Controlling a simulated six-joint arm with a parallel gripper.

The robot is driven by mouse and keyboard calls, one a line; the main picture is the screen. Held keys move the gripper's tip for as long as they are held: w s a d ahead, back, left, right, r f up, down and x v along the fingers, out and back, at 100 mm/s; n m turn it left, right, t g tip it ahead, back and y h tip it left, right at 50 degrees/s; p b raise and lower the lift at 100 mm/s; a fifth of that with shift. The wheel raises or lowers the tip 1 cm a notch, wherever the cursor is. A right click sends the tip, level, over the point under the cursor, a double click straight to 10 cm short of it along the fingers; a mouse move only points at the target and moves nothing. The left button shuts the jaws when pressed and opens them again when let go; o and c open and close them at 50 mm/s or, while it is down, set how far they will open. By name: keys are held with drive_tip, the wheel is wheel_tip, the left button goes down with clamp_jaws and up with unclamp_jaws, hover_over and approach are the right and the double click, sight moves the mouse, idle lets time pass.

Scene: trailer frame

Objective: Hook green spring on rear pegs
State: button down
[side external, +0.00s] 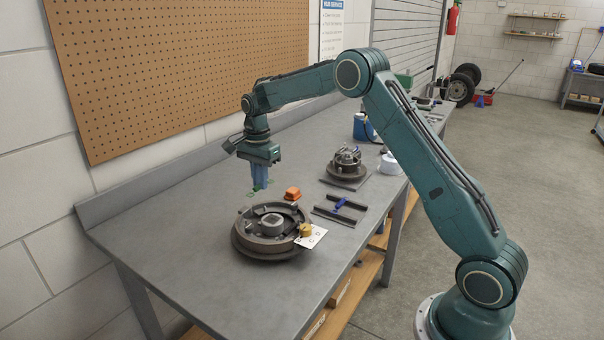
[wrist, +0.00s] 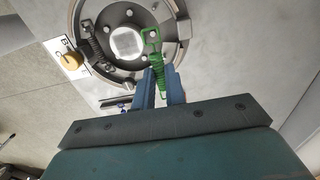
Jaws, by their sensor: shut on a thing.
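The green spring (wrist: 157,62) is held between the blue fingertips of my gripper (wrist: 163,86) in the wrist view. The assembly lies flat with a raised hub. Small pale pegs show around the hub in the wrist view, and a dark spring (wrist: 96,48) sits on the left. I cannot tell which pegs are the rear ones.
A white lettered card (side external: 312,240) and a yellow knob (side external: 305,229) are at the assembly's right edge. A dark frame with a blue part (side external: 340,204) and a second hub assembly (side external: 346,168) stand right. The bench's left is clear.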

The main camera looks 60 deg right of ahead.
drive_tip(key=shift+w+a+f, duration=0.15)
drive_tip(key=shift+a+f, duration=0.2)
drive_tip(key=shift+a, duration=0.25)
drive_tip(key=shift+w+a+f, duration=0.1)
drive_tip(key=shift+a+f, duration=0.25)
drive_tip(key=shift+a, duration=0.25)
drive_tip(key=shift+f, duration=0.15)
drive_tip(key=shift+f, duration=2.35)
drive_tip(key=shift+f, duration=0.9)
idle(1.1)
drive_tip(key=c, duration=1.4)
unclamp_jaws()
drive_tip(key=c, duration=0.3)
